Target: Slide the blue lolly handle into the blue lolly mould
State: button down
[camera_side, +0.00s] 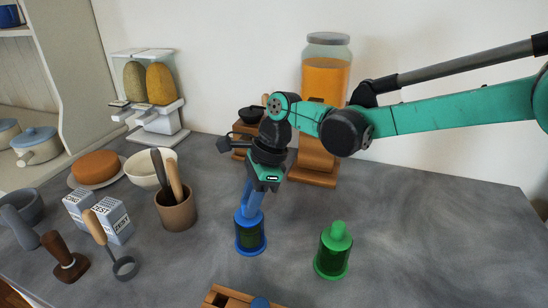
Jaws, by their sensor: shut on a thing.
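The blue lolly handle (252,201) is upright, slightly tilted, below my gripper (256,190), which is shut on it. The blue lolly mould (251,240) stands on the counter directly under the handle. It looks like a short blue cup with a dark window in its side. The handle's lower end meets the mould's top in this view, but I cannot tell how deep it sits inside. The fingertips are small and hard to separate from the handle.
A green mould (332,257) with a green handle stands to the right. A wooden holder (230,298) is at the front edge. A brown utensil pot (175,211) stands to the left. A juice dispenser (325,80) stands behind. The right counter is clear.

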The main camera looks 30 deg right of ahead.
jog(key=c, duration=0.6)
grip_release()
jog(key=shift+v, duration=2.8)
jog(key=s+d+n+t+h, duration=0.2)
jog(key=s+d+n+t, duration=0.1)
jog(key=s+d+n, duration=0.3)
jog(key=s+d+n+t+h, duration=0.2)
jog(key=s+d+n, duration=0.4)
jog(key=d+n, duration=0.5)
jog(key=shift+s+n+t, duration=0.25)
jog(key=shift+n+t, duration=0.45)
jog(key=shift+n, duration=0.5)
